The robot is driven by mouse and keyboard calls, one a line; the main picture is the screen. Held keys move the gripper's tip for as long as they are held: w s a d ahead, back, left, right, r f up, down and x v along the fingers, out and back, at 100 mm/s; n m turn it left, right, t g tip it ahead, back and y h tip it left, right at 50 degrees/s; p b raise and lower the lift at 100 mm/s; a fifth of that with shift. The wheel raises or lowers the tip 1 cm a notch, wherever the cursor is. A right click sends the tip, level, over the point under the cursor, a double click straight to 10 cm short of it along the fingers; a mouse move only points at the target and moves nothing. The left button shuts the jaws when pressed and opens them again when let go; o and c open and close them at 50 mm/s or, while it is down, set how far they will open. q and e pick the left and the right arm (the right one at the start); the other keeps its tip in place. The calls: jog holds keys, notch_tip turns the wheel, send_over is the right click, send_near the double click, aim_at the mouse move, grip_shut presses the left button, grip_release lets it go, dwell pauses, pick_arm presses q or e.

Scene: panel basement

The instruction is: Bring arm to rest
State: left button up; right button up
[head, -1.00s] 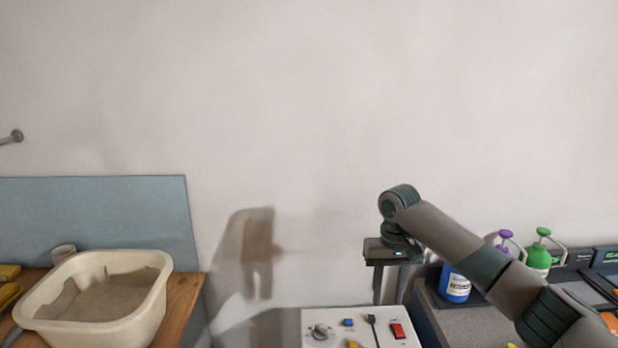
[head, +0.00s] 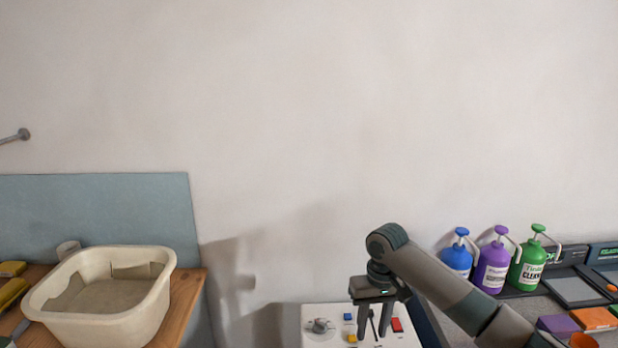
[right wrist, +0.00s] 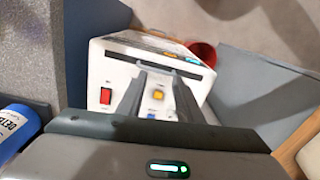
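My right arm comes in from the right in the head view. Its gripper (head: 373,334) points down with its two fingers apart and nothing between them. It hangs in front of or above the white control panel (head: 335,312), and I cannot tell the exact gap. The panel has a knob (head: 320,326), a blue button (head: 348,317), a yellow button (head: 351,338) and a red switch (head: 397,325). In the right wrist view the open fingers (right wrist: 159,76) extend over the panel, with the yellow button (right wrist: 159,95) between them. My left gripper is not in view.
On the right bench stand blue (head: 456,258), purple (head: 493,265) and green (head: 528,264) pump bottles, close to my forearm. A cream basin (head: 100,328) sits on a wooden table (head: 186,297) at left. The wall space above is clear.

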jog(key=s+a+f+n+y, duration=0.1)
jog(key=s+a+f, duration=0.2)
jog(key=s+f, duration=0.35)
jog(key=s+a+f+n+t+y, duration=0.1)
jog(key=s+a+f, duration=0.1)
jog(key=s+f, duration=0.4)
jog(key=s+a+f+y, duration=0.1)
jog(key=s+a+f, duration=0.2)
jog(key=s+f, duration=0.3)
jog(key=s+d+m+t+h, duration=0.1)
jog(key=s+d+h, duration=0.1)
jog(key=s+d, duration=0.85)
jog(key=s+d+m+t+h, duration=0.15)
jog(key=s+d, duration=0.35)
jog(key=s, duration=1)
notch_tip(320, 180, down, 30)
jog(key=s+g, duration=0.1)
jog(key=s, duration=0.1)
jog(key=s+d+f+g, duration=0.1)
jog(key=s+d+f, duration=0.2)
jog(key=s+f, duration=1.3)
jog(key=shift+s+f+n, duration=0.15)
jog(key=shift+s+n, duration=0.3)
jog(key=shift+s, duration=0.1)
jog(key=shift+g, duration=0.25)
